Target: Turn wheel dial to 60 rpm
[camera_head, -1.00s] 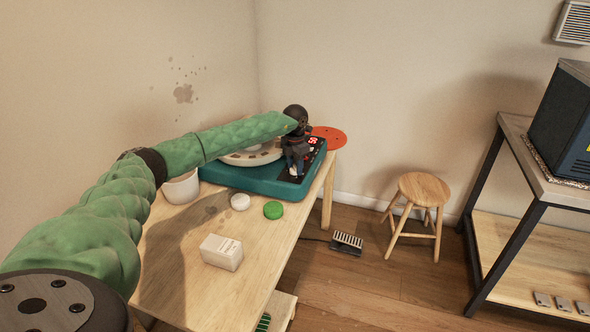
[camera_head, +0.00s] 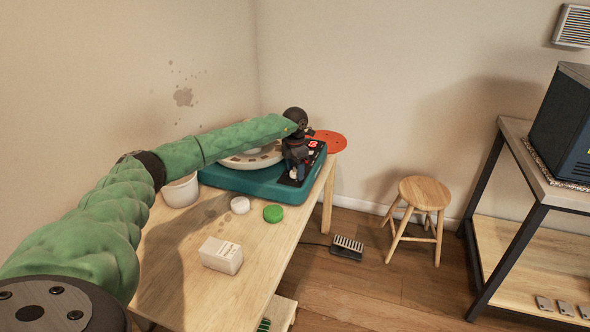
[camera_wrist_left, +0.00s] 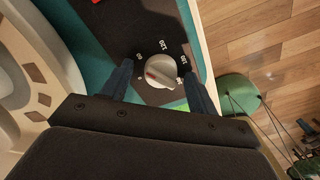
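The wheel dial (camera_wrist_left: 160,71) is a round light-grey knob on a black panel, with printed numbers around it; a red-marked pointer bar crosses it. The panel belongs to the teal pottery wheel (camera_head: 245,180), which has a pale round wheel head (camera_head: 238,160). My left gripper (camera_head: 297,176) is over the panel at the wheel's right end. In the left wrist view its two dark fingers (camera_wrist_left: 158,80) stand apart, one on each side of the dial, with gaps visible. A red display (camera_head: 313,144) glows behind the gripper; its digits are too small to read surely. My right gripper is out of view.
A stool (camera_head: 424,193) and foot pedal (camera_head: 347,246) are on the floor.

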